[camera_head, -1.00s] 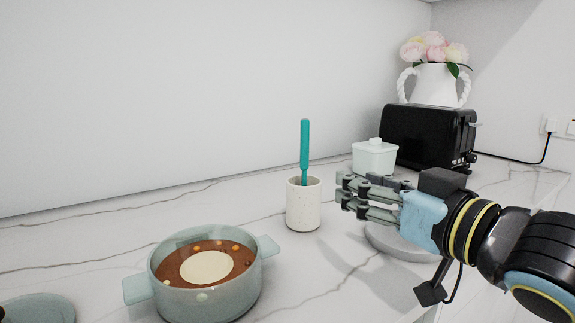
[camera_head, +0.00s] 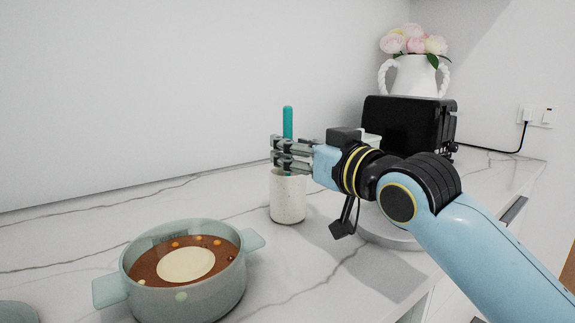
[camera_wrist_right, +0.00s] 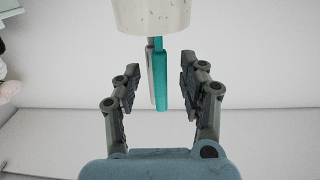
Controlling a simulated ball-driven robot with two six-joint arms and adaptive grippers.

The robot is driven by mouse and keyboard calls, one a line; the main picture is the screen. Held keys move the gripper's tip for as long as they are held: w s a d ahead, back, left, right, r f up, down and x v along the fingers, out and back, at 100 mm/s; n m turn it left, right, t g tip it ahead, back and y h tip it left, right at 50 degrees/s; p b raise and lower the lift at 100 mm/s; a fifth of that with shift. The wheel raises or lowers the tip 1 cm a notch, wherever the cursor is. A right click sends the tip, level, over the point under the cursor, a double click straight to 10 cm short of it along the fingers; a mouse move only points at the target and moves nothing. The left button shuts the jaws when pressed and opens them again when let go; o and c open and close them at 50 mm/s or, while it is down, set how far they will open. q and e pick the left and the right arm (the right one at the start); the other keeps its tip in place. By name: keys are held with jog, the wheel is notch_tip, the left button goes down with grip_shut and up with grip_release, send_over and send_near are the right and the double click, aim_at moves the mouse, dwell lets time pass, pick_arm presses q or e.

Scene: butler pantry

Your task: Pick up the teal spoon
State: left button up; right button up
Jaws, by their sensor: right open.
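The teal spoon (camera_head: 287,122) stands upright in a white speckled cup (camera_head: 287,198) on the marble counter. My right gripper (camera_head: 275,153) is just above the cup rim, and its fingers cover the lower part of the spoon's handle. In the right wrist view the gripper (camera_wrist_right: 160,82) is open, and the teal handle (camera_wrist_right: 160,75) lies between its two fingers with a gap on each side. The cup (camera_wrist_right: 152,15) shows at the top of that view. The spoon's lower end is hidden in the cup. My left gripper is not in view.
A pale green pot (camera_head: 188,290) with brown soup stands at the front left. A black toaster (camera_head: 408,125), with a white flower vase (camera_head: 414,76) behind its top edge, stands at the back right. A round grey object (camera_head: 385,232) lies beneath my right arm.

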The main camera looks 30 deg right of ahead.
jog(key=shift+w, duration=0.15)
grip_shut()
notch_tip(320, 180, up, 10)
jog(key=p, duration=0.2)
jog(key=shift+p, duration=0.3)
